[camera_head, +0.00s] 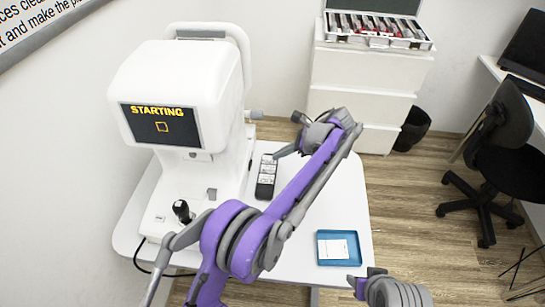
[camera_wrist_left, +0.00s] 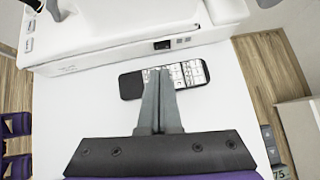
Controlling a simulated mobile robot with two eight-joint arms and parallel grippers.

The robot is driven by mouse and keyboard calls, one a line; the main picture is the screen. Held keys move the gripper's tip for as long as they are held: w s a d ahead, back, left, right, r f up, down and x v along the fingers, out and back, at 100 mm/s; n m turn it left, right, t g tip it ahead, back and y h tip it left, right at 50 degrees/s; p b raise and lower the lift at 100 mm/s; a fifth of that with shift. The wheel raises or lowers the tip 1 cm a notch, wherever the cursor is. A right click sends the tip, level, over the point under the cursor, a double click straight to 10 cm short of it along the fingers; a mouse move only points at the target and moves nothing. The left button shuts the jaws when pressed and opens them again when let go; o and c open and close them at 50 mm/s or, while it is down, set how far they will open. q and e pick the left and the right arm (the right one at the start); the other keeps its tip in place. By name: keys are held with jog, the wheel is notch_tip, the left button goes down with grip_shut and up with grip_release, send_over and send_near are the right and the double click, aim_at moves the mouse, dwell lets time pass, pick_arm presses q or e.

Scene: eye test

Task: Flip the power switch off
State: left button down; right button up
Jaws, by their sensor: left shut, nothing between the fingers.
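The white eye-test machine (camera_head: 190,85) stands on the white table, its screen (camera_head: 160,125) reading "STARTING". In the left wrist view, a small black power switch (camera_wrist_left: 162,44) sits on the side of the machine's base (camera_wrist_left: 100,58). I cannot make out this switch in the head view. My left gripper (camera_head: 279,155) hangs over the table to the right of the machine. In the left wrist view its grey fingers (camera_wrist_left: 163,75) are together and empty, pointing toward the base, below the switch in the picture and apart from it. Which way the switch is set is too small to tell.
A blue tray (camera_head: 355,235) with a white card lies at the table's front right. A joystick (camera_head: 182,210) stands on the base. White drawers (camera_head: 365,80) and a black chair (camera_head: 500,140) stand behind.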

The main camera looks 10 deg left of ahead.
aim_at(251, 165)
pick_arm(q)
jog(key=shift+d, duration=0.1)
jog(key=d+b, duration=0.2)
jog(key=w+d, duration=0.1)
jog(key=shift+d+f+b, duration=0.25)
jog(key=shift+d+b, duration=0.15)
jog(key=shift+f, duration=0.1)
jog(key=b+x, duration=0.1)
jog(key=x, duration=0.9)
jog(key=shift+a+f, duration=0.1)
jog(key=shift+a, duration=0.05)
jog(key=a, duration=0.2)
jog(key=shift+w+a, duration=0.15)
jog(key=shift+a, duration=0.1)
jog(key=shift+w+a, duration=0.1)
jog(key=shift+a, duration=0.45)
